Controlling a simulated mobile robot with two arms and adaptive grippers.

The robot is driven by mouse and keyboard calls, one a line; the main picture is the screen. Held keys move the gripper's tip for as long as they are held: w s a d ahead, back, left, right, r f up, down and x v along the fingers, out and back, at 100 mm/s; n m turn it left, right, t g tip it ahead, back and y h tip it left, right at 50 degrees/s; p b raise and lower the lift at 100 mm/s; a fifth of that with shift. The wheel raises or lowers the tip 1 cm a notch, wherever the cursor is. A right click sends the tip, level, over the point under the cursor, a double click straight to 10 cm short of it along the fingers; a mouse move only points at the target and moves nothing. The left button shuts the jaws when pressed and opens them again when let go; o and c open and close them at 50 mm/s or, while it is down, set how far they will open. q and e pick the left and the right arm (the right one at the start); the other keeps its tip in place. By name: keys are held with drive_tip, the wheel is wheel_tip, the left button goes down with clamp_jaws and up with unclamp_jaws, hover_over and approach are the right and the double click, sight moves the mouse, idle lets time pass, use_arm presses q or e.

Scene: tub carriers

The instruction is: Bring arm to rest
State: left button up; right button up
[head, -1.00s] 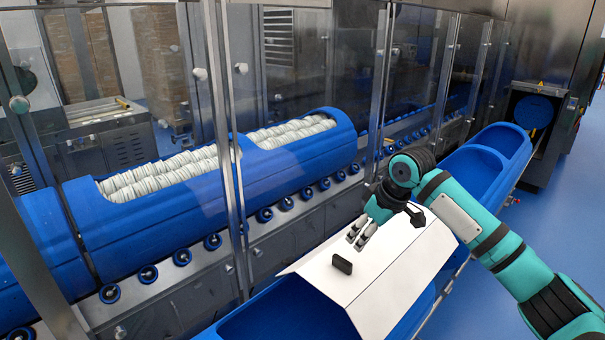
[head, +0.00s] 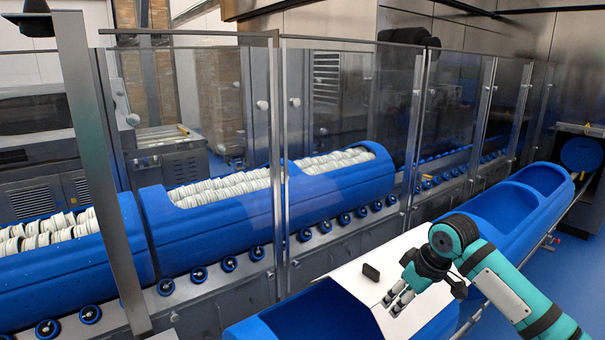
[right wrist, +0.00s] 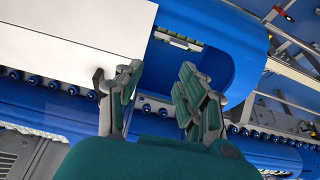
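My right gripper (head: 397,298) is over the white lid, to the right of and below its black handle (head: 371,271) in the head view. In the right wrist view its two green fingers (right wrist: 158,95) are spread with nothing held between them. The white lid (head: 405,262) lies across a blue tub (head: 300,318) and also fills the upper left of the wrist view (right wrist: 70,40). Whether the fingertips touch the lid cannot be told. My left gripper is not in view.
Glass panels in metal frames (head: 330,130) stand behind the near tub. Beyond them, blue carriers (head: 230,225) full of white discs sit on a roller line. Another open blue tub (head: 500,208) lies beyond the lid. Blue floor shows at right.

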drive_tip(key=s+a+f, duration=0.5)
drive_tip(key=s+f, duration=0.3)
drive_tip(key=s+a+f, duration=0.4)
drive_tip(key=s+f, duration=0.4)
drive_tip(key=f, duration=0.1)
drive_tip(key=s+d+f+m+h, duration=0.1)
drive_tip(key=s+d+m, duration=0.25)
drive_tip(key=s, duration=0.65)
drive_tip(key=s+d+f+m+h, duration=0.15)
drive_tip(key=s+d, duration=0.35)
drive_tip(key=s, duration=0.5)
wheel_tip(320, 180, down, 27)
drive_tip(key=g+b, duration=0.1)
drive_tip(key=b, duration=0.2)
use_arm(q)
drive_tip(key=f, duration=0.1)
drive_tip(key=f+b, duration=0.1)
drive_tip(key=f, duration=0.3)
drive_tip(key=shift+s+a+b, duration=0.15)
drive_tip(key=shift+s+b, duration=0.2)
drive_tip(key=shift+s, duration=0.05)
use_arm(e)
drive_tip(key=s+d+f+g, duration=0.1)
drive_tip(key=s+d+f, duration=0.2)
drive_tip(key=s+f, duration=1.5)
drive_tip(key=shift+f+g, duration=0.3)
drive_tip(key=shift+f, duration=0.6)
